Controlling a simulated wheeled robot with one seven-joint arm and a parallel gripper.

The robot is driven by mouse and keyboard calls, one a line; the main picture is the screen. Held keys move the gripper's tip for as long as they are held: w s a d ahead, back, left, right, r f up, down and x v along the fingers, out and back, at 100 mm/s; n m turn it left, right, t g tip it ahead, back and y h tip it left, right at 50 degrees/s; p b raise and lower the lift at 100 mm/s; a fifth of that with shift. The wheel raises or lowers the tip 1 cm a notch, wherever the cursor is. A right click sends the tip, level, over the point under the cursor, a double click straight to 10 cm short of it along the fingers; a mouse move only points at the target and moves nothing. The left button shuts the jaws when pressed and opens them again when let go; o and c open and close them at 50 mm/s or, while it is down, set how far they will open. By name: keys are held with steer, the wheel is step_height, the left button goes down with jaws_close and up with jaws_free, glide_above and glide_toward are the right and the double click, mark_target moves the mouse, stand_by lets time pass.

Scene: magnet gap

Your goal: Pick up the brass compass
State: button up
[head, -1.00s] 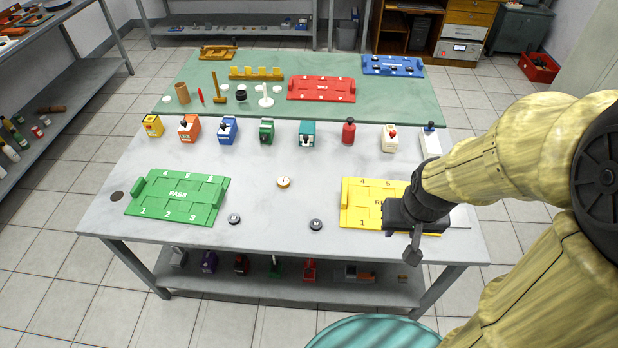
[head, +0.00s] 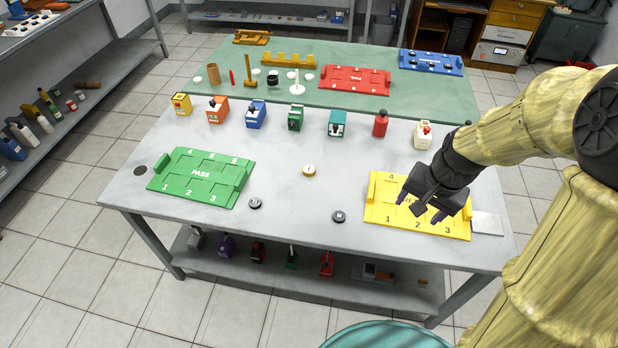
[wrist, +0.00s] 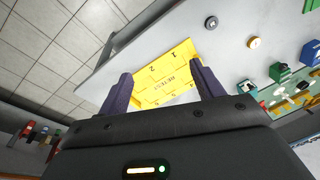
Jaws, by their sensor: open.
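The brass compass (head: 309,170) is a small round disc with a pale face, lying flat on the grey table between the green and yellow trays. It also shows in the wrist view (wrist: 253,43), at the upper right. My gripper (head: 419,205) is above the yellow tray, to the right of the compass and apart from it. In the wrist view its two dark fingers (wrist: 160,88) are spread with nothing between them; the yellow tray shows beyond them.
The green PASS tray (head: 240,191) is at left and the yellow tray (head: 378,207) at right. Two dark discs (head: 255,203) (head: 338,216) lie in front of the compass. Several coloured bottles and boxes, including a red bottle (head: 380,124), line up behind it. The table around the compass is clear.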

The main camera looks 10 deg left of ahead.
steer(key=w+a+f+m+y+b, duration=0.4)
steer(key=w+f+b, duration=0.2)
steer(key=w, duration=0.3)
steer(key=w+a+f+m+g+y+b, duration=0.1)
steer(key=w+a+f+m+y+b, duration=0.3)
steer(key=w+a+f+m+b, duration=0.1)
steer(key=w+a+f+m+y+b, duration=0.3)
steer(key=w+a+f+m+b, duration=0.2)
steer(key=w, duration=0.7)
steer(key=shift+w+f+g+y+b, duration=0.2)
steer(key=shift+f+b, duration=0.3)
steer(key=shift+f, duration=0.35)
steer(key=shift+w+f+g+y+b, duration=0.1)
steer(key=shift+f+y+b, duration=0.1)
steer(key=shift+f+b, duration=0.45)
steer(key=shift+w+r+m+y, duration=0.1)
steer(key=shift+w+m+y, duration=0.2)
steer(key=shift+w+m, duration=0.1)
steer(key=shift+s, duration=0.1)
steer(key=b, duration=0.1)
glide_toward(310, 169)
steer(key=x, duration=0.3)
steer(key=shift+a+r, duration=0.1)
steer(key=shift+a, duration=0.3)
steer(key=b+x, duration=0.1)
steer(key=x, duration=0.4)
steer(key=shift+f, duration=0.25)
